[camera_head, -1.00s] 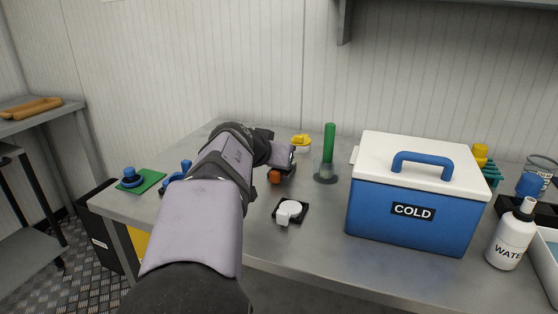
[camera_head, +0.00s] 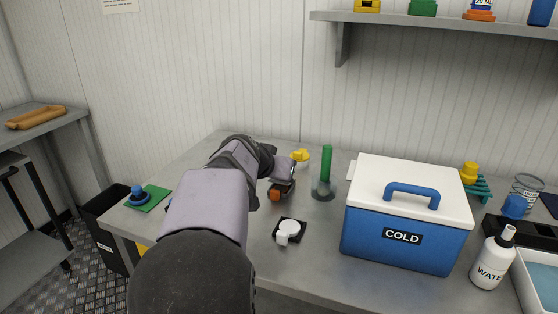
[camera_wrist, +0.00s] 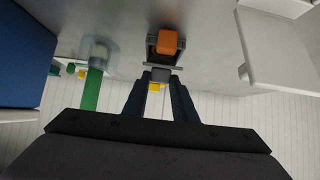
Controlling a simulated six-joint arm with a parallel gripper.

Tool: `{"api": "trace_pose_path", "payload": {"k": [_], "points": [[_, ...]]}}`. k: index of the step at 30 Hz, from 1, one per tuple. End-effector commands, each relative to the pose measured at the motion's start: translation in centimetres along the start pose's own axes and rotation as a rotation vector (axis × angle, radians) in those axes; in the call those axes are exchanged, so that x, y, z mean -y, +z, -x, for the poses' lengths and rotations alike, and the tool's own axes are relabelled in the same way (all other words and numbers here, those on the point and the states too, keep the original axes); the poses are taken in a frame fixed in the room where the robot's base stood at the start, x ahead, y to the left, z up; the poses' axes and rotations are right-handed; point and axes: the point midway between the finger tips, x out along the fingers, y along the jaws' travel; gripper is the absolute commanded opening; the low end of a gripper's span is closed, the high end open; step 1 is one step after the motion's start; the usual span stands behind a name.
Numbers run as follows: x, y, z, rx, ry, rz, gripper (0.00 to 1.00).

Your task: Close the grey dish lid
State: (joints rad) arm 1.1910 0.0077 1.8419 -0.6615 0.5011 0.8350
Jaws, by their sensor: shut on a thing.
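A small dark open dish (camera_wrist: 151,49) with an orange block (camera_wrist: 166,42) in it sits on the bench in the wrist view. The grey lid (camera_wrist: 164,66) shows as a thin plate along the dish edge nearest my gripper, seemingly standing up. My gripper (camera_wrist: 160,77) is shut on a small grey part at this lid, between the two dark fingertips. In the head view the orange block (camera_head: 275,196) shows at the front of the dish, and my gripper (camera_head: 287,177) is just behind it. My arm hides part of this area, and the lid's exact angle is unclear.
A green tube in a clear stand (camera_head: 325,175) and a blue cooler (camera_head: 400,240) stand to the right. A white round thing on a black base (camera_head: 289,230) lies in front. A yellow-topped item (camera_head: 300,157) is behind. Bare bench lies between them.

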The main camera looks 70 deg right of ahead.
Motion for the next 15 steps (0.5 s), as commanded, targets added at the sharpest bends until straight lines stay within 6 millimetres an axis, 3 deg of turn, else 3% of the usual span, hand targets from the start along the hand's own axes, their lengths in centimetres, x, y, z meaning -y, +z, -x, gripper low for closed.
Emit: {"api": "trace_pose_path", "payload": {"k": [15], "points": [[0.10, -1.05, 0.01, 0.096, -0.003, 0.001, 0.02]]}}
